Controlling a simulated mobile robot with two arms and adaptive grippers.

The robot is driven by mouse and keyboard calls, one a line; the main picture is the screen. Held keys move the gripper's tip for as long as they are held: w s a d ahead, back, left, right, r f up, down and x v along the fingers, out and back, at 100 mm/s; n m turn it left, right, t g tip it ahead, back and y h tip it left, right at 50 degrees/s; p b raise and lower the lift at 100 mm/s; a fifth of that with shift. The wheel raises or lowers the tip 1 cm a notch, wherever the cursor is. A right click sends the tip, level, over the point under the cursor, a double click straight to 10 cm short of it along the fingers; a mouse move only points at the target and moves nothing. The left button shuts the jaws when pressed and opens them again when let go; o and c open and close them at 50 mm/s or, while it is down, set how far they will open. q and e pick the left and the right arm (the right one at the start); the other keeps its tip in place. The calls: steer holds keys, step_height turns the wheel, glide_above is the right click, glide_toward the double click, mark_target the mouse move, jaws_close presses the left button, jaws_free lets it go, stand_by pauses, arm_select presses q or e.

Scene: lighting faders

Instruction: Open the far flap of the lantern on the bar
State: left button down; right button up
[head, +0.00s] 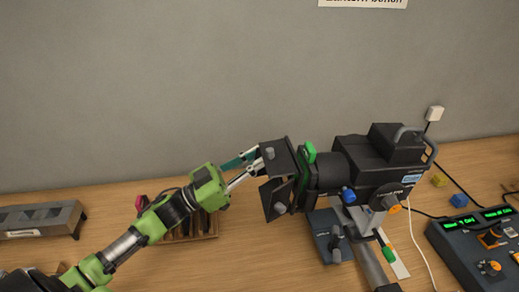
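The black lantern (378,160) is mounted on the bar (371,266), with its front end and flaps facing left. Any flap on the far side is largely hidden behind these. My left gripper (260,160) reaches in from the left, its fingertips at the left edge of the upper flap. The tips are partly covered, so I cannot tell whether they touch it or grip anything. My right gripper is out of view.
A control desk (475,251) with green displays stands at the right. A wooden rack (205,225) is behind my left arm, and a grey metal box (40,220) is at the far left. Cables run there too.

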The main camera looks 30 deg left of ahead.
arm_select(q)
steer(key=shift+w+a+r, duration=0.1)
steer(key=shift+a+r, duration=0.05)
steer(key=shift+a, duration=0.05)
steer(key=c, duration=2)
jaws_free()
steer(key=shift+w+a, duration=0.1)
steer(key=shift+s+f, duration=0.2)
steer(key=shift+f, duration=0.05)
steer(key=v, duration=1.1)
steer(key=shift+s+a+f, duration=0.1)
steer(key=shift+s+a, duration=0.05)
steer(key=shift+a, duration=0.1)
steer(key=shift+f, duration=0.1)
